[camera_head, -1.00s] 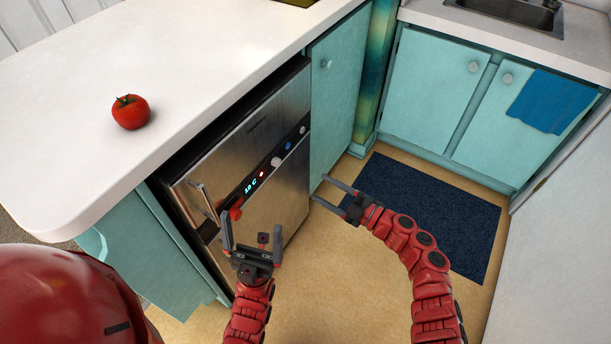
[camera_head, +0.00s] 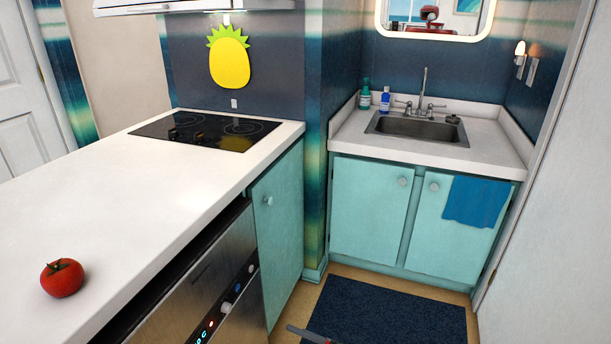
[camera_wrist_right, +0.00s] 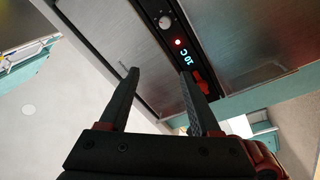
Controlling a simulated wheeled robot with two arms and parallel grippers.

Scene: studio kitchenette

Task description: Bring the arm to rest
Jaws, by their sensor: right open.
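My right gripper (camera_wrist_right: 160,75) is open in the right wrist view, with nothing between its two dark fingers. Beyond the fingers is the metal front of an appliance (camera_wrist_right: 240,40) with a lit display, a red light and a knob. I cannot tell how far the fingers are from it. In the head view only a tip of what looks like my right gripper (camera_head: 305,333) shows at the bottom edge, in front of the dark mat. My left gripper is out of view.
A tomato (camera_head: 62,278) sits on the white counter (camera_head: 120,205), near its left front. A cooktop (camera_head: 205,131) lies at the counter's back. Teal cabinets (camera_head: 368,212) with a blue towel (camera_head: 473,202) stand under a sink (camera_head: 418,128). A dark blue mat (camera_head: 388,312) covers the floor.

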